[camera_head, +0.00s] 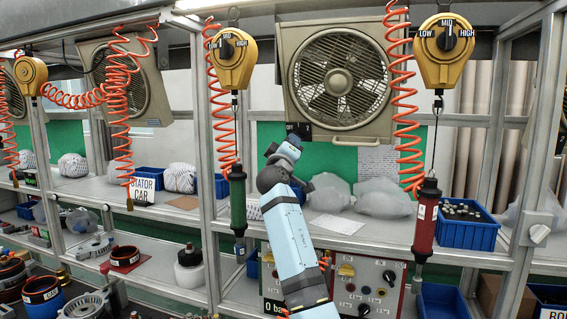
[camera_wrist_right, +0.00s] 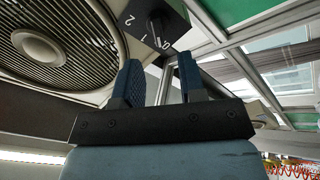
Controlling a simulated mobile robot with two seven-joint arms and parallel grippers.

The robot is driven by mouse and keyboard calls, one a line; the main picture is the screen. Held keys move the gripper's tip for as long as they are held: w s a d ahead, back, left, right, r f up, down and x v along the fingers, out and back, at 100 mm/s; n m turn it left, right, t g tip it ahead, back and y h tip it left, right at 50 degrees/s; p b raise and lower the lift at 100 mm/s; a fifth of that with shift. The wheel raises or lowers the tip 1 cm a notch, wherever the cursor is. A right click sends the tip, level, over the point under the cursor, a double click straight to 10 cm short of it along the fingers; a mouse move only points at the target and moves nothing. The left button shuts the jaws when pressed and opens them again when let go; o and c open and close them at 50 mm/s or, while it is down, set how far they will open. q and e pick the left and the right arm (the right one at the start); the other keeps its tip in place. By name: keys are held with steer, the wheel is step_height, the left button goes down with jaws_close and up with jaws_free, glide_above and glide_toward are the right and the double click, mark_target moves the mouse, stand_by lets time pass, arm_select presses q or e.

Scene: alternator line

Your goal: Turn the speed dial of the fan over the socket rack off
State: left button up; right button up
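The fan (camera_head: 338,85) is a beige box with a round grille, high above the bench. Its speed dial (camera_head: 299,131) sits on a small black plate at the fan's lower left corner. In the right wrist view, the dial (camera_wrist_right: 156,24) is a dark knob on a plate marked with 2, 1 and 0; its exact pointing is hard to tell. My right gripper (camera_head: 285,148) is just below the dial. Its two blue fingers (camera_wrist_right: 160,72) are apart with nothing between them, pointing toward the dial, seemingly short of it. My left gripper is out of view.
Yellow balancers (camera_head: 232,60) (camera_head: 444,50) hang either side of the fan with orange coiled hoses, a green tool (camera_head: 237,200) and a red tool (camera_head: 425,222). A shelf with plastic bags (camera_head: 383,198) and a blue bin (camera_head: 467,232) runs below. Another fan (camera_head: 125,82) is further left.

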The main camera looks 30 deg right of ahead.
steer(key=b+v, duration=0.1)
steer(key=v, duration=0.7)
steer(key=s+a+f+g+y, duration=0.1)
steer(key=s+f+y, duration=0.3)
steer(key=f, duration=0.7)
steer(key=s+a+f+g+y, duration=0.1)
steer(key=s+f+g, duration=0.1)
steer(key=s+f, duration=0.65)
steer(key=s+a+f+g+y, duration=0.1)
steer(key=s+f+y, duration=0.15)
steer(key=f, duration=1.15)
steer(key=s+a+f+g+y, duration=0.3)
steer(key=s+a+f, duration=0.15)
steer(key=s, duration=0.65)
steer(key=s+a+f+n+g+y, duration=0.1)
steer(key=s+a+f+g+y, duration=0.3)
steer(key=s, duration=0.6)
steer(key=s+a+f+g+y, duration=0.1)
steer(key=s+a+f+y, duration=0.15)
steer(key=s+f, duration=0.6)
steer(key=w+a+n+t+y+p, duration=0.1)
steer(key=w+a+t+y+p, duration=0.1)
steer(key=a+t+p, duration=0.4)
steer(key=w+t+p, duration=0.1)
steer(key=p, duration=0.4)
steer(key=shift+w+a+t, duration=0.3)
steer(key=shift+w+t, duration=0.05)
steer(key=shift+t, duration=0.05)
